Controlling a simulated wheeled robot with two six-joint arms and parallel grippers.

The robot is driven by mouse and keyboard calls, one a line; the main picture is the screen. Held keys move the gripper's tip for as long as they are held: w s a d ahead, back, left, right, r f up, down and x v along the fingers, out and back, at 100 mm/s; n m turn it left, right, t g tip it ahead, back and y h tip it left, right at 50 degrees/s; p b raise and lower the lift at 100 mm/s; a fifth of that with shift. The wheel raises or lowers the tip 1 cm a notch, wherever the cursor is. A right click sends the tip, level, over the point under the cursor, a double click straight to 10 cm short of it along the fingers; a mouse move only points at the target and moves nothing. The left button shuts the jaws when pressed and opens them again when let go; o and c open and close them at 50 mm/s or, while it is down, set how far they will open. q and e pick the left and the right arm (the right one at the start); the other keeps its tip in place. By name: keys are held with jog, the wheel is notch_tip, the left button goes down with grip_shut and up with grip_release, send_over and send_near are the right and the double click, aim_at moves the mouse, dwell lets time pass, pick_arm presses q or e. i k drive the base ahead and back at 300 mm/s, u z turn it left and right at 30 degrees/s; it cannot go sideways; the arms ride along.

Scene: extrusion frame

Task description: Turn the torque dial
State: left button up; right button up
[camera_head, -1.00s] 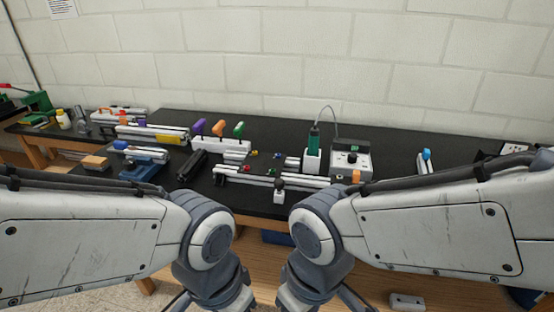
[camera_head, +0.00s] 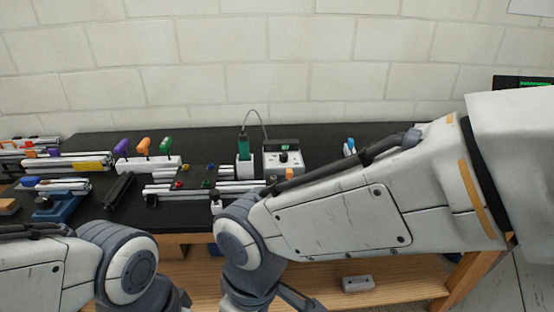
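A small light grey control box (camera_head: 269,160) stands at the back of the black bench, right of centre. A dark round knob (camera_head: 284,157) on its front face appears to be the torque dial; its setting is too small to read. A green electric screwdriver (camera_head: 243,146) stands upright in a white holder just left of the box, with a grey cable arching above it. My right forearm crosses in front of the bench, right of and below the box. My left arm is at the lower left. Both grippers are cut off by the lower edge, and neither arm touches the box.
Purple, orange and green-handled tools (camera_head: 143,147) stand in a white rack on the left. Aluminium extrusions (camera_head: 190,189) lie before the box. A blue vise-like fixture (camera_head: 62,203) is at the left. A blue-topped item (camera_head: 349,147) stands right of the box. A lower wooden shelf (camera_head: 205,282) holds a grey block (camera_head: 358,284).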

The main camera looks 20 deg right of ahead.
aim_at(283, 156)
jog(key=k, duration=0.6)
jog(key=z, duration=0.6)
jog(key=i, duration=1.25)
jog(key=u, duration=0.05)
